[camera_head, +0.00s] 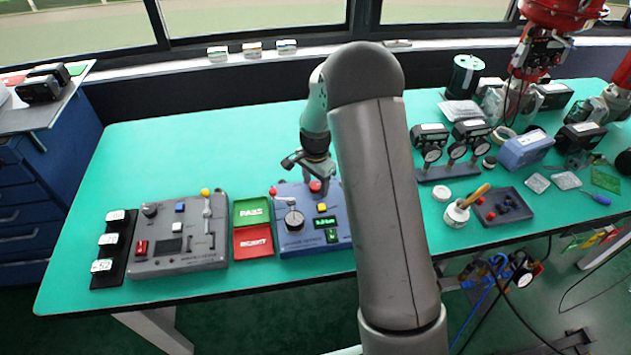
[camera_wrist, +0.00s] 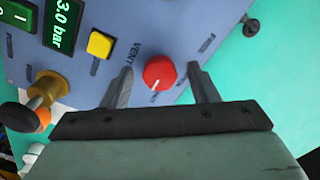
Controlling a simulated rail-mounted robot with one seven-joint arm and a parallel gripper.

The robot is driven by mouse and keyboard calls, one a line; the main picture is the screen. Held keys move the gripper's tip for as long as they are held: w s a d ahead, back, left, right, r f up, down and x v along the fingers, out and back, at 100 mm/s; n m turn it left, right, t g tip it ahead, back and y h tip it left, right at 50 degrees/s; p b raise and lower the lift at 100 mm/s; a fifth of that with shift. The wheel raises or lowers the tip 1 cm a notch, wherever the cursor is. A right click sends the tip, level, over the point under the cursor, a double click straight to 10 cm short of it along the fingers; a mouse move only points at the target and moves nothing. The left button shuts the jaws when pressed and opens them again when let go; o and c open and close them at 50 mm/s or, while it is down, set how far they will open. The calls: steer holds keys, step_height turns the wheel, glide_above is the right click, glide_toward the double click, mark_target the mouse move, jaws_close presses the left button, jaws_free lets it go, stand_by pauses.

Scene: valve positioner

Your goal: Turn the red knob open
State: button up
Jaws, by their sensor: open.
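The red knob (camera_wrist: 159,73) is on a blue panel, beside the printed word VENT, with a white mark on its face. It also shows in the head view (camera_head: 315,186), near the top of the blue box (camera_head: 290,243). My gripper (camera_wrist: 161,80) is open, with one finger on each side of the knob. Gaps show between the knob and both fingers in the wrist view. Whether the fingertips reach down to the knob's depth I cannot tell.
On the same box are a yellow button (camera_wrist: 100,44), a display (camera_wrist: 61,25) reading 3.0 bar and a brass fitting (camera_wrist: 45,92). Green and red trays (camera_head: 252,241) and a grey box (camera_head: 178,262) stand to the left. Gauges (camera_head: 457,150) stand right of my arm.

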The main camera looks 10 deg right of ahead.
steer(key=shift+c, duration=0.3)
steer(key=c, duration=0.9)
steer(key=n+b, duration=0.2)
steer(key=n, duration=0.1)
steer(key=shift+n, duration=0.3)
steer(key=n+b, duration=0.2)
steer(key=n, duration=0.3)
steer(key=shift+b, duration=0.35)
steer(key=n+b, duration=0.1)
steer(key=n, duration=0.4)
steer(key=shift+r+n, duration=0.1)
steer(key=shift+n, duration=2)
